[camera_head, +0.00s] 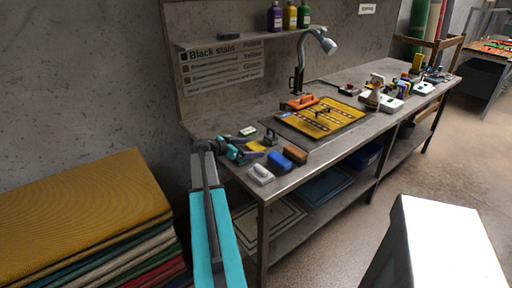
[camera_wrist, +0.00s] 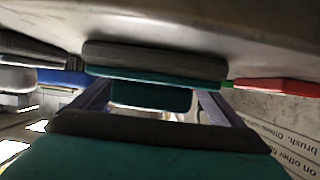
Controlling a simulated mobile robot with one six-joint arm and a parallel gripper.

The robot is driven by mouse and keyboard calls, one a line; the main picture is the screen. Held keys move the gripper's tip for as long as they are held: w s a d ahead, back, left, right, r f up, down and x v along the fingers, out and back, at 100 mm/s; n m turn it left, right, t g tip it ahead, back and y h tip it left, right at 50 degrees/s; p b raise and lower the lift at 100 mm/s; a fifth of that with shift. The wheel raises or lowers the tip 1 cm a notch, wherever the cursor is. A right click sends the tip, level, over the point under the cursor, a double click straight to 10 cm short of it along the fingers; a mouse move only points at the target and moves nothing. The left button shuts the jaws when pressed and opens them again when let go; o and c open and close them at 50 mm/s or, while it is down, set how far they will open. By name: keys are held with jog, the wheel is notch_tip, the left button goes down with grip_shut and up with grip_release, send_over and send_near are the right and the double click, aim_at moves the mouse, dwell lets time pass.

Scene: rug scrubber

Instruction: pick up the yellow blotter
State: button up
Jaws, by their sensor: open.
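A small yellow piece (camera_head: 255,146), probably the yellow blotter, shows at the near left end of the workbench (camera_head: 305,148). It is partly hidden, so I cannot make out its full shape. My gripper (camera_head: 246,152) is open beside it, low at the bench end; I cannot tell whether they touch. In the wrist view, my gripper (camera_wrist: 155,92) has its fingers spread. A dark grey and teal bar (camera_wrist: 155,64) lies across in front of them. I see no yellow piece in that view.
White (camera_head: 261,174), blue (camera_head: 279,164) and brown-orange (camera_head: 295,154) blocks stand close by along the bench's front edge. An orange tray (camera_head: 345,117) and a lamp (camera_head: 318,37) are farther back. A stack of rugs (camera_head: 80,205) stands at left. The floor at right is partly clear.

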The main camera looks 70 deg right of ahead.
jog(key=shift+s+d+f, duration=0.1)
jog(key=shift+s+d, duration=0.05)
jog(key=shift+d, duration=0.05)
dwell(0.3)
jog(key=shift+c, duration=0.2)
jog(key=c, duration=1.1)
